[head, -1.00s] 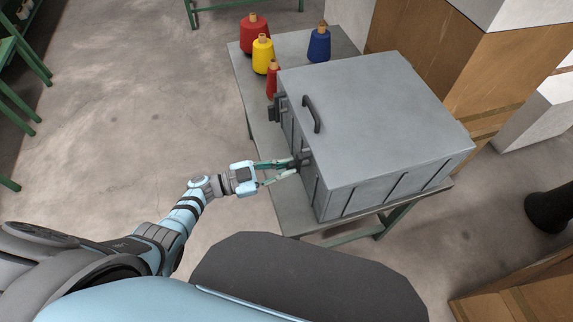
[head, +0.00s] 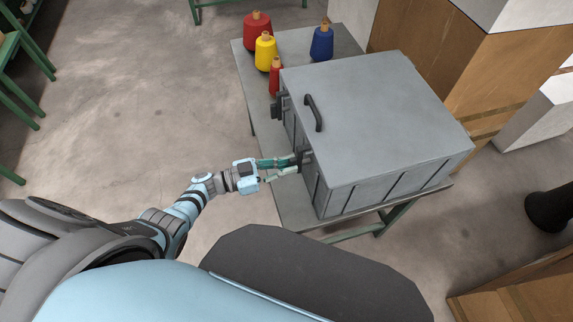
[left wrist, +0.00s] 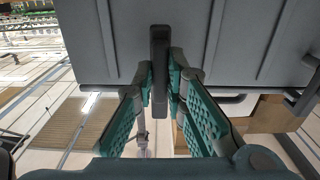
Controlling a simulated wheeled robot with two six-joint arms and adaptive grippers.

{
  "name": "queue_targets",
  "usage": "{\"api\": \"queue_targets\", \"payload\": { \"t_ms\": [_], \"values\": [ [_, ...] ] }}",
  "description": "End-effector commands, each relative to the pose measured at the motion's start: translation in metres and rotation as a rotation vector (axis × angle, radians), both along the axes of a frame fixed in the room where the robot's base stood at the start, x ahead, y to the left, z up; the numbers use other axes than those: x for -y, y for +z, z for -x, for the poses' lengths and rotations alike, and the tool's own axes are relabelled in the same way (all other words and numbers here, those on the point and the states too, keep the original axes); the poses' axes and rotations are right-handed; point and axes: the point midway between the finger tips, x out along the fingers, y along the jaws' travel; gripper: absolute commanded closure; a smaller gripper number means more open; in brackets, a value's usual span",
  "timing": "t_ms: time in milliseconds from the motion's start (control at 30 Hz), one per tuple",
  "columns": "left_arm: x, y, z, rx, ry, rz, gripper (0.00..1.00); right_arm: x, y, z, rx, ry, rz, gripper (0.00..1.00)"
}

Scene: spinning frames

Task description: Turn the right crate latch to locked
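The grey crate (head: 375,115) stands on a table, lid closed. Its right latch (head: 304,157) is a dark handle low on the side facing my arm, partly hidden by my gripper. In the left wrist view this latch (left wrist: 159,75) is a dark upright bar, parallel to the ribs of the crate wall. My left gripper (head: 282,166) reaches it from the left. Its teal fingers (left wrist: 160,78) stand on both sides of the bar, tips close against it, and look shut on it. The other latch (head: 277,106) sits farther back on the same side. My right gripper is not in view.
Red, yellow and blue thread cones (head: 265,52) stand on the table (head: 343,42) behind the crate. A dark lid handle (head: 314,113) rises near the crate's edge. Wooden boxes (head: 420,45) stand at the back right. The floor left of the table is clear.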

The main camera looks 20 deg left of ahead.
Motion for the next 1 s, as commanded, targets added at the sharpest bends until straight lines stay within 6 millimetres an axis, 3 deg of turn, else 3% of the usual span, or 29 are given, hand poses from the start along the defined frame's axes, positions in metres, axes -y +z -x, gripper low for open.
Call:
{"api": "queue_targets", "payload": {
  "t_ms": [33,100,467,567,800,1000],
  "values": [
    [0.001,0.0,0.0,0.0,-0.001,0.001,0.79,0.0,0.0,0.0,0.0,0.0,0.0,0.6],
    [0.001,0.0,0.0,0.001,-0.001,0.001,0.68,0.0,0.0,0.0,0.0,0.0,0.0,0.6],
    [-0.004,0.0,0.003,0.0,0.0,-0.001,0.68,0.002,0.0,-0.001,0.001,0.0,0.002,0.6],
    [-0.017,-0.001,0.013,-0.001,0.001,-0.004,0.68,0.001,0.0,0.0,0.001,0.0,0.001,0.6],
    [-0.069,-0.001,0.052,-0.002,0.0,-0.003,0.68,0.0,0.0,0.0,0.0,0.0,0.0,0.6],
    [-0.093,0.0,0.07,-0.001,-0.001,-0.001,0.68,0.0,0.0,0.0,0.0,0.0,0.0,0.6]
  ]
}}
